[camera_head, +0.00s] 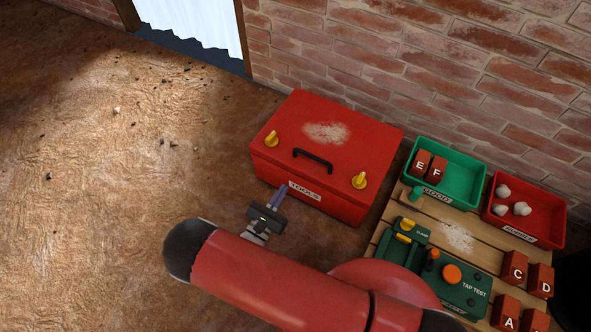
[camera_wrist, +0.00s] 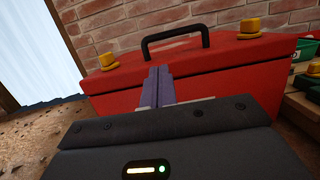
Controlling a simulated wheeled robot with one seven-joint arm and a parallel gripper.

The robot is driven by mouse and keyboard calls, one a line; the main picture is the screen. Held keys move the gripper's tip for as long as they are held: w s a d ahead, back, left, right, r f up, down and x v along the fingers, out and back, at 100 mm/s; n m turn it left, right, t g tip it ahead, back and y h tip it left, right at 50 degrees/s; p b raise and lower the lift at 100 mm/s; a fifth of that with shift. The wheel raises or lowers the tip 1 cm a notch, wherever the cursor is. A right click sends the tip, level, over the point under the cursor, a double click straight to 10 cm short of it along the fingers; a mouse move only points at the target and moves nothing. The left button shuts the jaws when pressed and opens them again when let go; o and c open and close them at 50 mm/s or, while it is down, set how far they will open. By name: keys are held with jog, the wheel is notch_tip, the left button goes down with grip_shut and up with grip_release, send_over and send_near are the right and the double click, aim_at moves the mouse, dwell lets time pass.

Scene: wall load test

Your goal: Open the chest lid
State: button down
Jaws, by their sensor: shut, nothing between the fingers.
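The red chest (camera_head: 318,205) stands on the floor against the brick wall, with its lid (camera_head: 350,140) down. A black handle (camera_head: 313,160) is on the lid near the front edge, between two yellow latches (camera_head: 271,138) (camera_head: 359,181). A "TOOLS" label is on the front. My gripper (camera_head: 281,193) is in front of the chest, left of the label, with its purple fingers together and empty. In the wrist view the fingers (camera_wrist: 158,75) point at the chest front (camera_wrist: 230,75), below the handle (camera_wrist: 175,41). I cannot tell whether they touch it.
Right of the chest, a wooden bench (camera_head: 460,237) carries a green tray (camera_head: 446,160) with red blocks, a red tray (camera_head: 525,210) with pale lumps, a green tap-test device (camera_head: 455,282) and more red blocks. Open floor with small debris lies to the left.

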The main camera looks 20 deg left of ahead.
aim_at(298, 169)
jog(key=x, duration=1)
